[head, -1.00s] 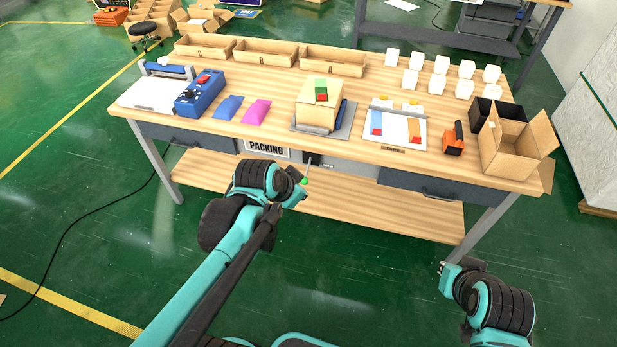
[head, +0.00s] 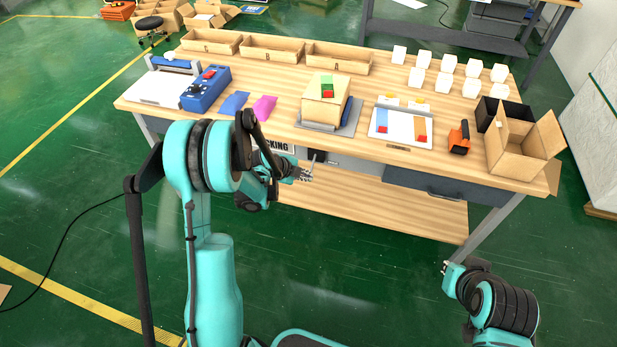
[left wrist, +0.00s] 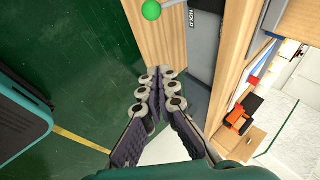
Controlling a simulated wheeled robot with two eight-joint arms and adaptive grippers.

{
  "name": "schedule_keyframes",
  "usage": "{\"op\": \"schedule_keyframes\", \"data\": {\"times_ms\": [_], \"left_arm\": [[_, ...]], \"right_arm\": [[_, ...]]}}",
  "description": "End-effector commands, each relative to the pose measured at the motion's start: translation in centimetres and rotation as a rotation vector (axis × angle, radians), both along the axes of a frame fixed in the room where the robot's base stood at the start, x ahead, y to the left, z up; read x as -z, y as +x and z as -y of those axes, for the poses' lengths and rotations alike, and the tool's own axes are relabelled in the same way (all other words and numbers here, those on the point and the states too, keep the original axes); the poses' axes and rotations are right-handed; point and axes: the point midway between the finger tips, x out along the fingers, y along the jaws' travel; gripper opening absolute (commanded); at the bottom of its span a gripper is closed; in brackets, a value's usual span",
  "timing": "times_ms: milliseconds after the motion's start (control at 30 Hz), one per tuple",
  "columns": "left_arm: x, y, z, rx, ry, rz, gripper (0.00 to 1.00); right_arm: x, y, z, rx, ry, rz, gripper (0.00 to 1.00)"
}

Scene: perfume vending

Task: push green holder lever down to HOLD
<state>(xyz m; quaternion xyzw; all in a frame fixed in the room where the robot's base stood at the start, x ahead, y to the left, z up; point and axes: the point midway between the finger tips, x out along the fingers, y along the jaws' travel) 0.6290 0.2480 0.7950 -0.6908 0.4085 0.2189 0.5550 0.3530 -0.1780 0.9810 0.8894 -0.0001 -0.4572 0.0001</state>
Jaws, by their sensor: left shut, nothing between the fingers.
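The green holder lever shows its round green knob (left wrist: 151,10) at the top of the left wrist view. Beside it is a dark panel marked HOLD (left wrist: 192,18). My left gripper (left wrist: 157,85) is shut and empty, and its fingertips are apart from the knob, below it in that picture. In the head view my left gripper (head: 305,175) is at the front of the packing table, below the tabletop. The green knob cannot be made out there. My right gripper (head: 447,268) is low at the right, away from the table; its fingers are too small to read.
The packing table (head: 370,148) holds a box with a green and red top (head: 326,103), a blue device (head: 206,90), an orange tool (head: 459,138) and an open carton (head: 515,150). Its lower shelf (head: 400,212) sticks out below. The green floor in front is open.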

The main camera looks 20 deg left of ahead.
Motion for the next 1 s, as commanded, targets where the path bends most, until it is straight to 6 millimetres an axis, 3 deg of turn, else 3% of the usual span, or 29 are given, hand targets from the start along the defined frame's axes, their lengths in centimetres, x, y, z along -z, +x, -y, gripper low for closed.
{"op": "schedule_keyframes", "data": {"times_ms": [467,500,700,1000], "left_arm": [[7.5,5.5,3.1,-0.001,-0.001,0.000,0.00],[7.7,5.6,2.1,-0.006,-0.001,0.000,0.00],[8.6,6.2,0.1,-0.004,-0.002,0.000,0.00],[8.7,6.4,-0.4,-0.002,0.000,0.000,0.00]], "right_arm": [[4.0,0.0,0.0,0.000,0.000,0.000,0.00],[4.3,0.0,0.0,0.000,0.000,0.000,0.00],[5.2,0.0,0.0,0.000,0.000,0.000,0.00],[5.2,0.0,0.0,0.000,0.000,0.000,0.00]]}}
